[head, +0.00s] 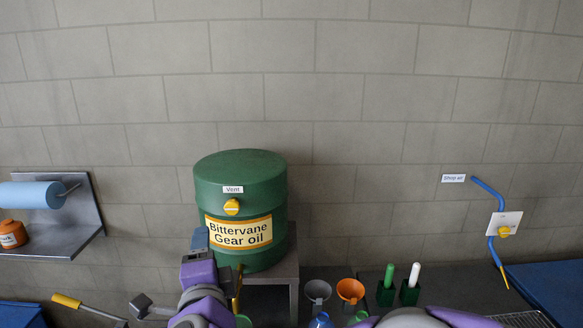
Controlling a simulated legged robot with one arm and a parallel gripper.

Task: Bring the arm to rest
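My arm, purple and grey, rises from the bottom edge in the head view. Its end, which looks like my gripper (198,262), is in front of the lower left of the green drum. A blue-grey tip points up there. A dark grey piece sticks out to the left lower down, and I cannot tell whether it is part of my gripper. The fingertips are not clear, and I see nothing held. More purple and grey parts of mine show at the bottom right of centre.
The green gear oil drum (240,182) stands on a grey stand (271,278). Right of it are a grey funnel (318,290), an orange funnel (350,290) and two green-based holders. A wall shelf (88,212) holds a blue roll (30,195). A blue hose (489,190) hangs right.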

